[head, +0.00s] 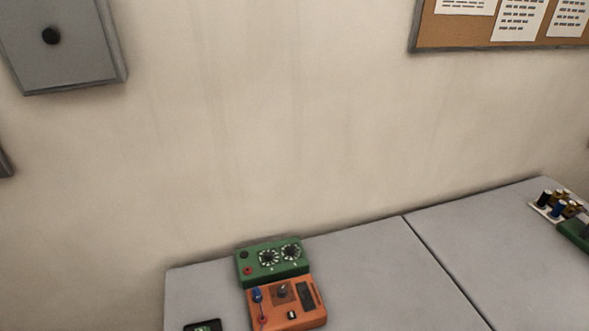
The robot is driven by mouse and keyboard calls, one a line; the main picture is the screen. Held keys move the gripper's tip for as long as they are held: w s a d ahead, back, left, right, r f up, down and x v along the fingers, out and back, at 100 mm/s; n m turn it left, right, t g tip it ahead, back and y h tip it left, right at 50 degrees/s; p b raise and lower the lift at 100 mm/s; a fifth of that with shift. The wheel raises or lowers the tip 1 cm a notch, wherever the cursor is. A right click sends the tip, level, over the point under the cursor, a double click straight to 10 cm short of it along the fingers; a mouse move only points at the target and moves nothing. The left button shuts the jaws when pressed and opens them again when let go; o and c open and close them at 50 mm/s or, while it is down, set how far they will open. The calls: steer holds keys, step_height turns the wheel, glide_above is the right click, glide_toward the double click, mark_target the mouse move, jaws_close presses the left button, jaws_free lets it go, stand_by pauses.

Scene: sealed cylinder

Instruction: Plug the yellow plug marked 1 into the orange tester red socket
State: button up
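The orange tester (308,317) sits on the grey table near the bottom of the head view, its lower edge close to the frame's bottom. A small red ring (262,320), which looks like its red socket, shows at its lower left. A blue plug (257,295) stands at its upper left, and a thin lead seems to run down from it past the red ring. A dark knob (282,291) and a dark display (306,294) are on its top. I see no yellow plug marked 1. My gripper is not in view.
A green box (271,272) with two dials stands directly behind the tester, with red and black sockets at its left. A small dark device (203,325) is cut off at the bottom. Spools (558,206) stand far right. The table (370,260) between is clear.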

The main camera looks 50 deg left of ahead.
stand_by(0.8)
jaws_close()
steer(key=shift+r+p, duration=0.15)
steer(key=shift+p, duration=0.2)
stand_by(1.0)
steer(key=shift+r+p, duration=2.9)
steer(key=shift+p, duration=0.2)
